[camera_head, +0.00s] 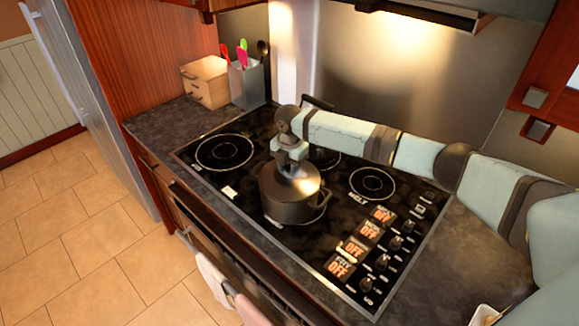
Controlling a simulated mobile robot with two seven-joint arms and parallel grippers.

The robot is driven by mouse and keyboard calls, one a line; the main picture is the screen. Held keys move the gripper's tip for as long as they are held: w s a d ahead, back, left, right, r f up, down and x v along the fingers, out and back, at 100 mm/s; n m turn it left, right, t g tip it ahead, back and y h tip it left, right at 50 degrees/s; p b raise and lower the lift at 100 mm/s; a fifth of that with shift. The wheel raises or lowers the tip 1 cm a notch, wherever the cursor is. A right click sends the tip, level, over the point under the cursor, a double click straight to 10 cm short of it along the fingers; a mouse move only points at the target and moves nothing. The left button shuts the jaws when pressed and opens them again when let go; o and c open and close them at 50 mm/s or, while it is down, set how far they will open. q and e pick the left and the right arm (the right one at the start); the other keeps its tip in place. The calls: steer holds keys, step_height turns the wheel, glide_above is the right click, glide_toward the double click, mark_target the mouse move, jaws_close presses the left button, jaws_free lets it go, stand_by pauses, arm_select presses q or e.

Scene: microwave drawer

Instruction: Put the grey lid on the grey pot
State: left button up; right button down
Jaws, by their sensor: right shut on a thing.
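The grey pot (290,208) stands on the front middle burner of the black cooktop (335,235). The round grey lid (300,180) is over the pot's mouth, roughly level. I cannot tell whether its rim touches the pot all round. My right gripper (290,164) points down from above and is shut on the lid at its top. The gripper hides the lid's knob and part of its far side. My left gripper is not in view.
A wooden box (206,82) and a grey utensil holder (247,84) stand on the counter at the back left. Knobs and displays (370,230) line the cooktop's right side. Towels (214,280) hang at the front.

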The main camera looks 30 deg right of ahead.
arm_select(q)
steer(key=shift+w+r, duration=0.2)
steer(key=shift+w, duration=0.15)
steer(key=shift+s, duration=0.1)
arm_select(e)
steer(key=shift+f, duration=0.2)
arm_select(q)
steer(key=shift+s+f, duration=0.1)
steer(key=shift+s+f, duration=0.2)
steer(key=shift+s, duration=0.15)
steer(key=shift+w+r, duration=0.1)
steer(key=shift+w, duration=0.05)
arm_select(e)
steer(key=shift+f, duration=0.15)
